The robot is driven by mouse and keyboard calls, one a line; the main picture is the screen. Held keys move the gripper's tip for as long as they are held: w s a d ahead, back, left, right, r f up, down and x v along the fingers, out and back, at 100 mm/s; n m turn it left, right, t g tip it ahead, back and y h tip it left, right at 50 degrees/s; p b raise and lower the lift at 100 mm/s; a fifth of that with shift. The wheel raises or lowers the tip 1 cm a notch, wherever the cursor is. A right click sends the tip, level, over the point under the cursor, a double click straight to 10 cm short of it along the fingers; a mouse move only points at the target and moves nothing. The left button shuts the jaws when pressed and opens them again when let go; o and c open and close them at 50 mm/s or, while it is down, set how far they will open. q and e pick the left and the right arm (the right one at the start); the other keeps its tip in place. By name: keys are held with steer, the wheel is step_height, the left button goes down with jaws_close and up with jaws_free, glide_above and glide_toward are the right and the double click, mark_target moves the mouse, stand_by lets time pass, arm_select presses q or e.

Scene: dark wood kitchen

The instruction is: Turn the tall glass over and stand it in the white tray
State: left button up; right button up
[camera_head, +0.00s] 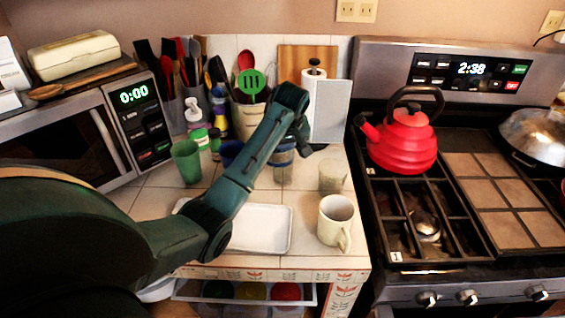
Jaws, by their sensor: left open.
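The white tray (262,240) lies flat on the tiled counter, partly hidden behind my left arm. A clear glass (333,176) stands on the counter to the right of the tray, behind a cream mug (336,222). My right gripper is out of view.
A green cup (187,161) stands left of the tray. Utensil holders, bottles, a paper towel roll (314,105) and a cutting board (305,60) crowd the back. A microwave (90,130) is at left, a stove with a red kettle (402,140) at right. An open drawer (245,292) sits below the counter.

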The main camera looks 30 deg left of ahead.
arm_select(q)
steer(key=shift+f, duration=0.15)
steer(key=shift+w, duration=0.1)
steer(key=c, duration=1.6)
